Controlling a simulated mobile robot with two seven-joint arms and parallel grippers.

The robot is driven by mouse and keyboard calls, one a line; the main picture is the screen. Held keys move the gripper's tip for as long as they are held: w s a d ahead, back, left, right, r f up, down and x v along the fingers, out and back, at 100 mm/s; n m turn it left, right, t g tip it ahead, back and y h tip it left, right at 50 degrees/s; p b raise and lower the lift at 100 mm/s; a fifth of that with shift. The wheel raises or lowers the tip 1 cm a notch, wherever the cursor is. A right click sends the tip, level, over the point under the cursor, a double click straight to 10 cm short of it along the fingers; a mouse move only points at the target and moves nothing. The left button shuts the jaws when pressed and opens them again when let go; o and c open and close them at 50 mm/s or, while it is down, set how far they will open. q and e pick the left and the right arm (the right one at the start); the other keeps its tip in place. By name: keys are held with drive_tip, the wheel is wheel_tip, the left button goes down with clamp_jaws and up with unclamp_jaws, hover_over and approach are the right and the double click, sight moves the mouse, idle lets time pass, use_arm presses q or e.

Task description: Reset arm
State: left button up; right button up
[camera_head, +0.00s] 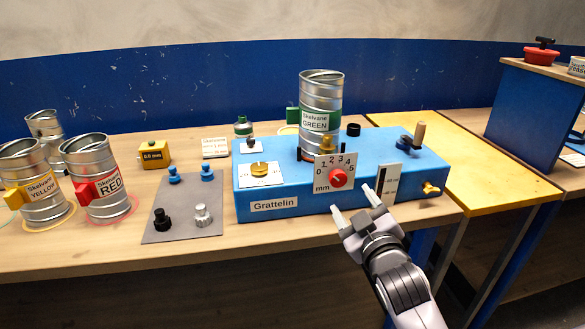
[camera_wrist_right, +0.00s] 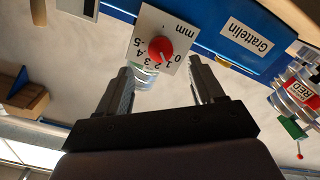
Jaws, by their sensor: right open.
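My right gripper (camera_head: 357,207) is open and empty in front of the blue Grattelin machine (camera_head: 285,190). Its two fingers, seen in the right wrist view (camera_wrist_right: 160,85), are apart, with the machine's white dial plate and red knob (camera_wrist_right: 160,49) beyond them. In the head view the red knob (camera_head: 338,177) is just above and left of the fingertips, and I see no contact. The silver Skelvane GREEN duct (camera_head: 321,98) stands upright on the machine behind the dial. My left gripper is not in view.
Skelvane YELLOW (camera_head: 38,190) and RED (camera_head: 101,185) ducts stand at the left of the wooden table (camera_head: 90,253). A grey mat (camera_head: 180,228) holds blue, black and silver knobs. A yellow block (camera_head: 154,154) sits behind it. A yellow table (camera_head: 450,170) adjoins at right. The table's front left is clear.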

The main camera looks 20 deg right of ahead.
drive_tip(key=s+a+f+g+y, duration=0.2)
drive_tip(key=s+a+f, duration=0.2)
drive_tip(key=f, duration=0.5)
drive_tip(key=s+a+f+m+g+y, duration=0.1)
drive_tip(key=s+a+f, duration=0.3)
drive_tip(key=s+f, duration=0.4)
drive_tip(key=s+a+f+g+y, duration=0.3)
drive_tip(key=s+f, duration=0.3)
drive_tip(key=f, duration=0.4)
drive_tip(key=shift+s+a+f+m+g+y, duration=0.25)
drive_tip(key=shift+a+g, duration=0.25)
drive_tip(key=shift+a, duration=0.4)
